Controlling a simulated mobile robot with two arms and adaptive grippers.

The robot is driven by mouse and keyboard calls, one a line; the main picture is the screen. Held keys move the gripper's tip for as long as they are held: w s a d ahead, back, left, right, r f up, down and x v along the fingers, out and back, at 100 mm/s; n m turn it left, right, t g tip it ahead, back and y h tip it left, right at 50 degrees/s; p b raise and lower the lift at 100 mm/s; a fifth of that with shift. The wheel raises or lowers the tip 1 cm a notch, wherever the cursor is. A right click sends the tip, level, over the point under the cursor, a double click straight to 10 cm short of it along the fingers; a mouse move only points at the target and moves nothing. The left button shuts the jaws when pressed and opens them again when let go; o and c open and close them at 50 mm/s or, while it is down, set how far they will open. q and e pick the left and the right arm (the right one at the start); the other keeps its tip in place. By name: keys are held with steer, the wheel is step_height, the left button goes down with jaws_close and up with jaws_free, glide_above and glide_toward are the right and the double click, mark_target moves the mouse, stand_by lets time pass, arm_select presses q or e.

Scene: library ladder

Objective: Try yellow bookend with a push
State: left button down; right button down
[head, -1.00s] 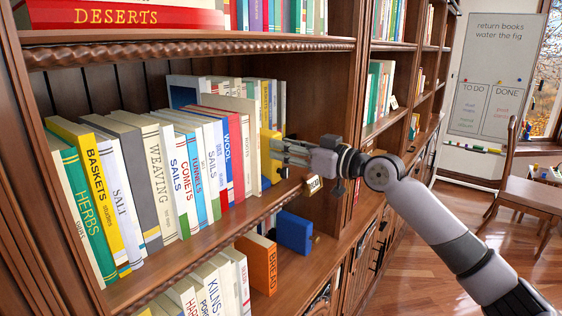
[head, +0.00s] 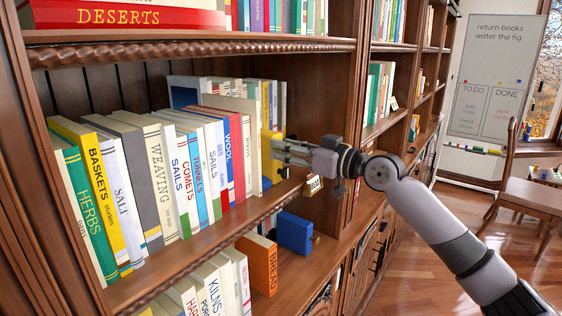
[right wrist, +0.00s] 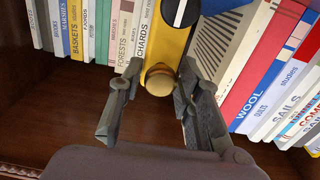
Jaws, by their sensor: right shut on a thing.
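The yellow bookend (head: 271,143) stands upright on the middle shelf, against the right end of the row of books. My right gripper (head: 284,150) reaches it from the right at shelf height. In the right wrist view the bookend (right wrist: 173,42) stands between two groups of books. It has a round tan knob (right wrist: 160,83) low on its near side and a dark disc with a white bar above. The fingers of my right gripper (right wrist: 159,76) are on either side of the knob, shut on it. My left gripper is not in view.
The front books (head: 160,170) lean slightly along the middle shelf (head: 190,248). A label (head: 314,184) hangs at the shelf edge. Below are a blue block-like bookend (head: 294,232) and an orange book (head: 258,264). A wooden chair (head: 527,195) stands on the right.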

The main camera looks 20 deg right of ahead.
steer(key=shift+d+r, duration=0.1)
steer(key=shift+r, duration=0.1)
stand_by(0.3)
steer(key=c, duration=1.5)
jaws_free()
steer(key=shift+o, duration=0.7)
steer(key=shift+f, duration=0.15)
steer(key=shift+f, duration=0.1)
steer(key=b+v, duration=0.3)
steer(key=v, duration=0.5)
